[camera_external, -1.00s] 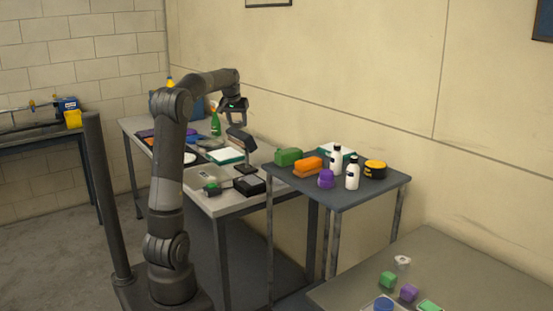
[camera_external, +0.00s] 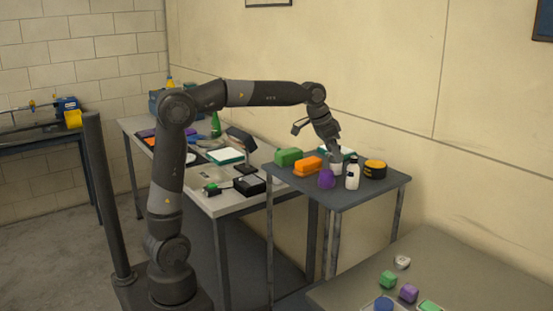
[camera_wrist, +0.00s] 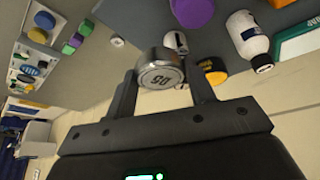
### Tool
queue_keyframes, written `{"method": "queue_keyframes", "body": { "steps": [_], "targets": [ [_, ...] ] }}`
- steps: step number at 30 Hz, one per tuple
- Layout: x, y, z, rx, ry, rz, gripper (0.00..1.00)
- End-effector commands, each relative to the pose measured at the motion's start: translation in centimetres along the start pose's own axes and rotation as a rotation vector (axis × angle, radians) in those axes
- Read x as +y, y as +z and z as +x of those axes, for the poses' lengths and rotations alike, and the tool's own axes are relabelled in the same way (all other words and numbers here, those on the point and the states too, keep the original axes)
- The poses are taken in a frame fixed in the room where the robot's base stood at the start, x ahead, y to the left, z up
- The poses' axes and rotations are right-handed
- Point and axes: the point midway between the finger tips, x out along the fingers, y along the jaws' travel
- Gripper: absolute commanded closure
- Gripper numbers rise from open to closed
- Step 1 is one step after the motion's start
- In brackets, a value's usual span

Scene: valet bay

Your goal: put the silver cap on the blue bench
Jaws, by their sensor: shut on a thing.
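The silver cap (camera_wrist: 160,69), a short metal cylinder with dark digits on its face, is between the fingers of my gripper (camera_wrist: 163,88) in the wrist view. My gripper is shut on it. In the external view my gripper (camera_external: 335,150) points down over the blue-grey bench (camera_external: 348,199), close to the bottles. The cap cannot be made out there. The bench top also shows in the wrist view (camera_wrist: 135,30). Whether the cap touches the bench is unclear.
The bench holds a white bottle (camera_external: 352,177), another bottle (camera_external: 336,169) partly hidden by my gripper, a purple object (camera_external: 326,179), an orange block (camera_external: 308,168), a green block (camera_external: 288,157) and a yellow-black round tub (camera_external: 375,169).

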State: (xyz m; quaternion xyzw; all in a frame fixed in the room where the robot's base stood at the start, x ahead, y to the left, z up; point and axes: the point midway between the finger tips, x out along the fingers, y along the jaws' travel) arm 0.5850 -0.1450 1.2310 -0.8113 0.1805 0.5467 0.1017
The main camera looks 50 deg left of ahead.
Motion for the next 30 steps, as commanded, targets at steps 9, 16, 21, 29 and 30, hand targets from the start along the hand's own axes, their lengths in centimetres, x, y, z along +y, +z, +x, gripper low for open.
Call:
{"method": "queue_keyframes", "body": {
  "steps": [9,16,21,29,30],
  "targets": [
    [17.6,1.6,-0.1,-0.006,0.135,0.358,0.73],
    [26.6,4.7,-1.0,-0.009,0.207,0.555,0.73],
    [30.5,6.5,-1.6,-0.010,0.239,0.646,0.73],
    [33.4,8.8,-0.6,-0.016,0.264,0.718,0.73],
    [33.4,9.1,0.0,-0.016,0.264,0.718,0.73]
  ]
}}
